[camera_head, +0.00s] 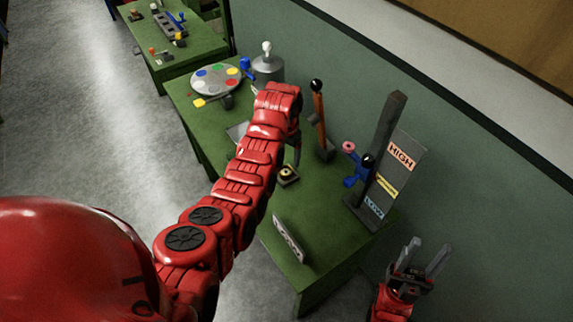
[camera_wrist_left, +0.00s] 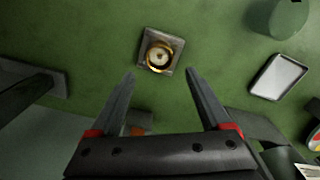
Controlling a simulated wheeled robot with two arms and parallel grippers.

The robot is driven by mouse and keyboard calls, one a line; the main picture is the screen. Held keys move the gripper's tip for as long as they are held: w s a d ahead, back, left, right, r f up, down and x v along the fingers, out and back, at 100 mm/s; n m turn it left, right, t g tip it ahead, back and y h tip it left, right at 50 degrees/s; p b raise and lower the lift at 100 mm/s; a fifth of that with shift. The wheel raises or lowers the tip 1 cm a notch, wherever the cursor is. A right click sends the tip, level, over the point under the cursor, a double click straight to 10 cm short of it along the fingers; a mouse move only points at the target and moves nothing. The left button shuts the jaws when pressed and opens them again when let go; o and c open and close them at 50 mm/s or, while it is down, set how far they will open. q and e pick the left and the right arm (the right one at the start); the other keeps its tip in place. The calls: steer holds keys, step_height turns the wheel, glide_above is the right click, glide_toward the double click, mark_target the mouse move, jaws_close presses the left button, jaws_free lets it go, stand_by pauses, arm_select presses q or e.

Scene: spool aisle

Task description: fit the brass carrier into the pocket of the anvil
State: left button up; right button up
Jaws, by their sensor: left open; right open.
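The anvil is a small grey square block (camera_wrist_left: 144,38) on the green table. It also shows in the head view (camera_head: 289,182), just past my left arm. The brass carrier (camera_wrist_left: 152,65) is a round golden ring with a pale centre, lying within the block's outline. It shows small in the head view (camera_head: 287,171). I cannot tell whether it sits fully in the pocket or rests on top. My left gripper (camera_wrist_left: 160,74) is open and empty, its fingertips just short of the block. My right gripper (camera_head: 430,258) is open and empty, off the table's right end.
A red-brown lever (camera_head: 319,115) with a black knob stands behind the block. A tall post with a HIGH sign (camera_head: 401,152) is to the right. A grey plate (camera_head: 288,238) stands near the front edge. A colour-dotted disc (camera_head: 215,80) lies at the far left.

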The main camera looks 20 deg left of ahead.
arm_select(q)
step_height(320, 180, up, 6)
steer(key=shift+f+p, duration=0.2)
steer(key=shift+p, duration=0.85)
steer(key=shift+f, duration=0.1)
